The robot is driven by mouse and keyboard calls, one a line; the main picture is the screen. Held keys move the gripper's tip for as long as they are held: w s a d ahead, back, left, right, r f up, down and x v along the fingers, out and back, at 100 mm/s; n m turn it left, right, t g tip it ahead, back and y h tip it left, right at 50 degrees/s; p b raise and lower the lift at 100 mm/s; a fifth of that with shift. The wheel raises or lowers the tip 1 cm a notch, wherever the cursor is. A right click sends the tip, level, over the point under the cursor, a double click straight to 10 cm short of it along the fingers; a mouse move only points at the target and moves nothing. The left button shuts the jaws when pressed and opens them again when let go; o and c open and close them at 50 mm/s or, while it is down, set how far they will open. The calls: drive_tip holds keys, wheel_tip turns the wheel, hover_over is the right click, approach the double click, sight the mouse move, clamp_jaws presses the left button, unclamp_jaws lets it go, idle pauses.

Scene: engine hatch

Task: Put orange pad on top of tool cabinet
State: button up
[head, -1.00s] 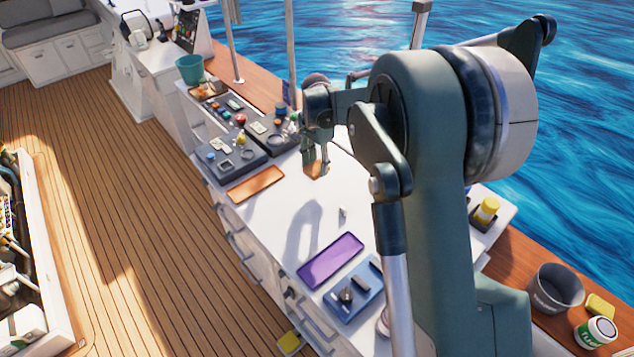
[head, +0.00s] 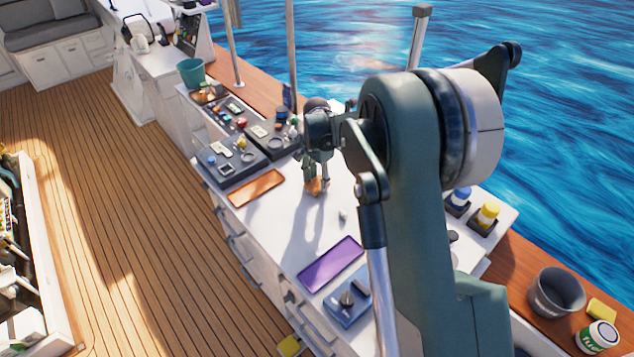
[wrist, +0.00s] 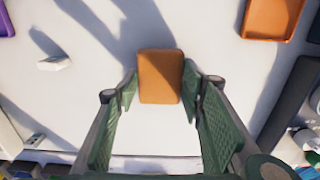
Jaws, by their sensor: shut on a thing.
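The orange pad (head: 317,187) is a small, rounded block held by my gripper (head: 315,180) over the white worktop of the tool cabinet (head: 278,228). In the wrist view the pad (wrist: 160,76) sits between the two green fingertips of my gripper (wrist: 160,88), which are shut on its sides. The white top (wrist: 85,105) lies beneath it. The pad is low over the top, but I cannot tell whether it touches. The cabinet's drawer fronts face the wooden deck.
An orange tray (head: 255,188) lies left of the pad, and a purple tray (head: 330,264) lies nearer. A small pale piece (head: 342,216) stands on the top. Dark organiser trays (head: 228,163) with small parts sit behind.

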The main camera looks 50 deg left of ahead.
sight(317, 183)
drive_tip(key=shift+f, duration=0.4)
drive_tip(key=shift+f, duration=0.1)
drive_tip(key=o, duration=0.9)
wheel_tip(317, 183, up, 12)
idle(0.4)
idle(0.5)
idle(0.4)
